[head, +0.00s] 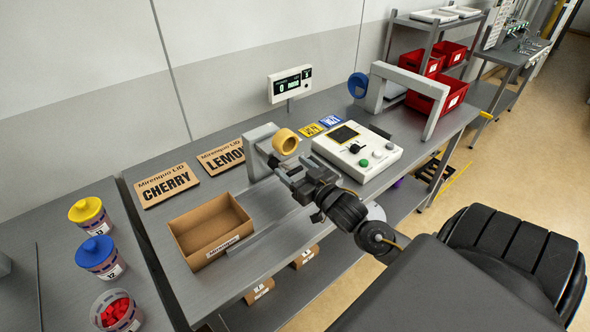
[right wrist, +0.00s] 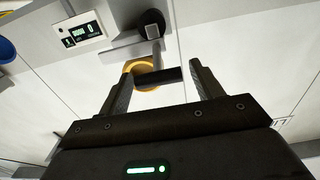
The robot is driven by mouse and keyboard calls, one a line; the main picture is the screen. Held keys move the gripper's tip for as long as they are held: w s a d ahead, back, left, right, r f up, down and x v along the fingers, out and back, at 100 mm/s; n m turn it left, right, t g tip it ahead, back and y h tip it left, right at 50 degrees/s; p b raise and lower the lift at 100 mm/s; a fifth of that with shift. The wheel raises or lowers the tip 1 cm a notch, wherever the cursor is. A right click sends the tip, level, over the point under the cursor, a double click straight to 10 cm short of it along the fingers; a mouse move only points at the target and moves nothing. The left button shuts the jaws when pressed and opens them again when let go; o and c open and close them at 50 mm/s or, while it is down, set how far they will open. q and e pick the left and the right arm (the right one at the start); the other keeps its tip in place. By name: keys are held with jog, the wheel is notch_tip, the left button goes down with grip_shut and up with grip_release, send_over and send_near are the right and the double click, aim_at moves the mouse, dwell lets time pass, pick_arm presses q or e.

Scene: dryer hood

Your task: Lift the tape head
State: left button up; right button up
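The tape head (head: 260,150) is a grey block with a yellow tape roll (head: 286,141) on its side, standing on the steel table behind the cardboard box. In the right wrist view the yellow roll (right wrist: 144,66) shows beyond my fingers, with a short black bar (right wrist: 172,75) in front of it. My right gripper (head: 279,166) is close to the tape head, just below the roll. In the right wrist view its two fingers (right wrist: 160,80) are apart, with the bar's visible length between them; I see no clear contact. My left gripper is not in view.
An open cardboard box (head: 210,230) stands left of my right gripper. A white control panel (head: 357,150) with buttons lies to the right. Lid boards marked CHERRY (head: 167,185) and LEMON (head: 222,157) lie behind the box. A grey arch (head: 430,90) stands farther right.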

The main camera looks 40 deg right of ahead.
jog(key=shift+f, duration=0.1)
jog(key=shift+s+f+b, duration=0.2)
jog(key=shift+s+b, duration=0.1)
jog(key=shift+s, duration=0.2)
jog(key=s+b, duration=0.3)
jog(key=s, duration=0.6)
jog(key=shift+s+r, duration=0.2)
jog(key=shift+s, duration=0.2)
jog(key=shift+a, duration=0.1)
